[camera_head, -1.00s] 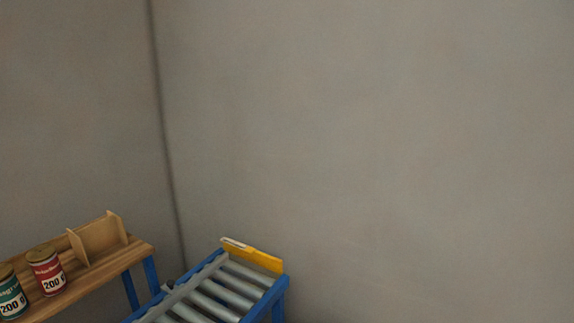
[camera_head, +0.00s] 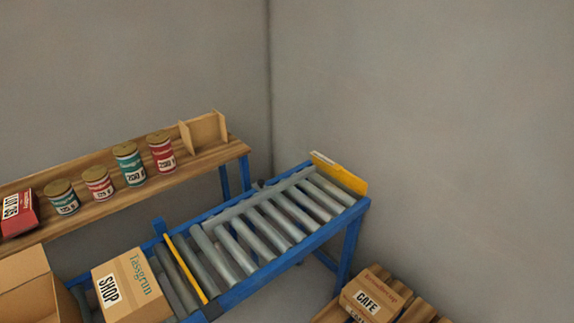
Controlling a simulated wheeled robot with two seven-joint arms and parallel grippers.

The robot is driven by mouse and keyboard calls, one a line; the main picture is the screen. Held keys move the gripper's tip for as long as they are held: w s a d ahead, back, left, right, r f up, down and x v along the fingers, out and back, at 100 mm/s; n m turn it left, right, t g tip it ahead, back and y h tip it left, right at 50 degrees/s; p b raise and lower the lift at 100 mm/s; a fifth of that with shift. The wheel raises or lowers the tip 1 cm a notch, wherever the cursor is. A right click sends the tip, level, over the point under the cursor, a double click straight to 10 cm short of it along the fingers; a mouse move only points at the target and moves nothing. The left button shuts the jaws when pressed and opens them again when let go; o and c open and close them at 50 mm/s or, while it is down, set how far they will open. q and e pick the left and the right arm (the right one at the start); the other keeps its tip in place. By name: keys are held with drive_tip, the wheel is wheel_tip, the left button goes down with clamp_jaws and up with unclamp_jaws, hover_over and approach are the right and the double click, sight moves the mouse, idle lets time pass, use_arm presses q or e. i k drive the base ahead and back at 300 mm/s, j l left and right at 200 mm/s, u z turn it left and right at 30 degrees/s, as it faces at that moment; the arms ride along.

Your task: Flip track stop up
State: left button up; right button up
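A blue-framed roller track (camera_head: 347,218) runs from the lower left up to the corner of the room. A yellow plate (camera_head: 339,174) stands upright at its far end. A thin yellow bar (camera_head: 186,268) lies across the track between rollers, low and close to their level. I cannot tell which of these two is the track stop. A cardboard box marked SHOP (camera_head: 133,287) sits on the track just left of the yellow bar, with a small gap. Neither of my grippers is in view.
A wooden shelf (camera_head: 209,161) behind the track holds several cans, a red package (camera_head: 18,213) and a wooden bookend (camera_head: 204,133). An open carton (camera_head: 27,266) is at lower left. A CAFE box (camera_head: 369,294) sits on wooden slats at lower right.

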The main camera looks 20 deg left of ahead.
sight(212, 310)
drive_tip(key=u, duration=1.45)
